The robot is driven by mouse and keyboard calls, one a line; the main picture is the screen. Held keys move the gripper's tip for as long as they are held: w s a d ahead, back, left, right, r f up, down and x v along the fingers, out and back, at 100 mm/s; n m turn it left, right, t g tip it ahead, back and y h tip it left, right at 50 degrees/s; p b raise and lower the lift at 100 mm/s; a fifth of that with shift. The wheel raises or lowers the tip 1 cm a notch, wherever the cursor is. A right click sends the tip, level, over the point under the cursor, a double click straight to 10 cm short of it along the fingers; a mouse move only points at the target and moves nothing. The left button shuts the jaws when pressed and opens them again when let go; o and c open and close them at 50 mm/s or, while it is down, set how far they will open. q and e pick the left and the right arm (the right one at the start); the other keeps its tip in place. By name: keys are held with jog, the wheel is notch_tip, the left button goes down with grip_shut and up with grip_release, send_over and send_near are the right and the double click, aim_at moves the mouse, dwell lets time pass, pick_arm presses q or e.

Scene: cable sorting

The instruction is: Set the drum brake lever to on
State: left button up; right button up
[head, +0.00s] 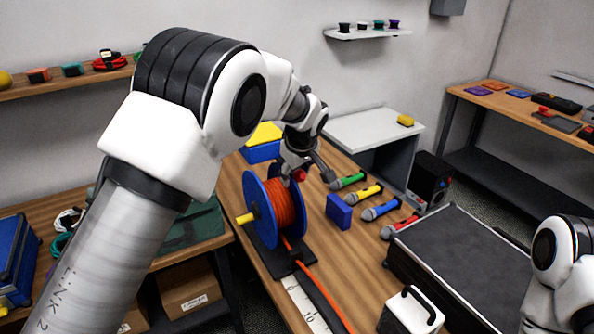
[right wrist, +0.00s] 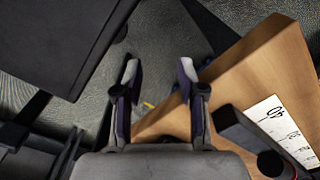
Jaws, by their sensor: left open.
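The cable drum (head: 285,203) has blue flanges and orange cable wound on it, and stands on a dark base on the wooden bench. A small red part (head: 299,175), possibly the brake lever's knob, shows at the top of the far flange; the rest of the lever is hidden. My left gripper (head: 309,172) is open right at this red part; I cannot tell whether it touches. My right gripper (right wrist: 160,78) is open and empty in the right wrist view, above the floor near a bench corner.
A blue block (head: 339,211) and several microphones (head: 366,194) lie right of the drum. A large black case (head: 460,265) and a white handled box (head: 412,312) stand in front. Orange cable runs along a measuring strip (head: 306,306) at the bench front.

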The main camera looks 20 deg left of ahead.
pick_arm(q)
jog(key=shift+w+d+f, duration=0.1)
jog(key=shift+w+f, duration=0.4)
jog(key=shift+f, duration=0.3)
jog(key=shift+s, duration=0.1)
